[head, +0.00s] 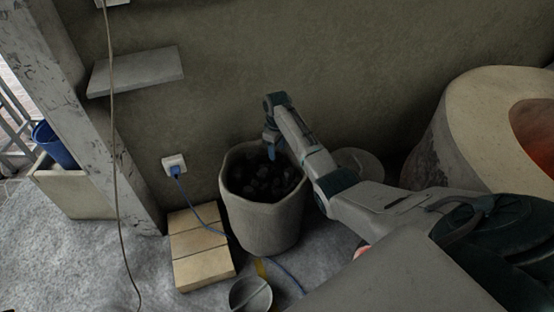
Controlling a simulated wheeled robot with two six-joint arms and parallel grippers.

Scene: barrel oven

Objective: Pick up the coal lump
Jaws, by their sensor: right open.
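Several black coal lumps (262,182) lie inside a tall grey bucket (262,228) on the floor by the wall. I cannot tell the single lumps apart well. My right arm comes in from the right, and my right gripper (271,152) points down over the bucket's far rim, above the coal. It is open, and I see no lump between its fingers. The gripper is small in the picture, so I cannot tell whether its tips touch the coal. My left gripper is not in view.
A round barrel oven (462,120) with a glowing opening stands at the right. Pale bricks (203,262) lie left of the bucket. A small bowl (250,294) sits in front. A blue cable (207,222) runs from a wall socket (174,164). A grey shelf (136,72) juts from the wall.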

